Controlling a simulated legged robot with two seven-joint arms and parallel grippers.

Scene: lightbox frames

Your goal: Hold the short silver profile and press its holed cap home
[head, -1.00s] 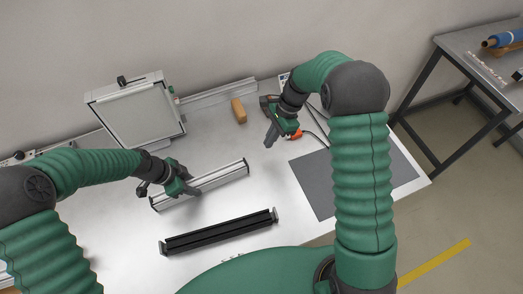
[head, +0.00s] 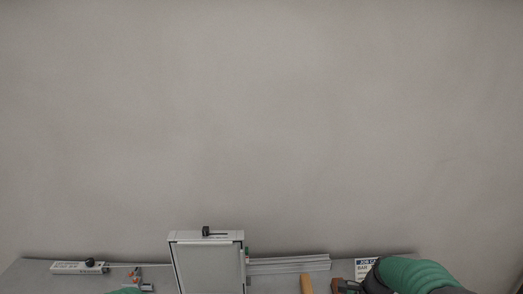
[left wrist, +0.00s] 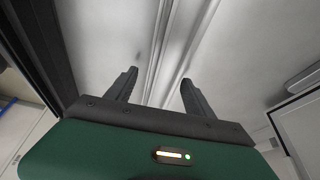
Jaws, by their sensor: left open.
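In the left wrist view, a silver profile (left wrist: 172,45) with long grooves runs up the picture between the two dark fingers of my left gripper (left wrist: 160,93). The fingers are apart, one to each side of the profile; I cannot tell how far above it they are. No holed cap can be made out. The head view now shows mostly wall, so the short profile is out of it.
In the head view, a framed panel box (head: 207,236) stands at the back of the table. A white bar with a black knob (head: 89,262) lies left.

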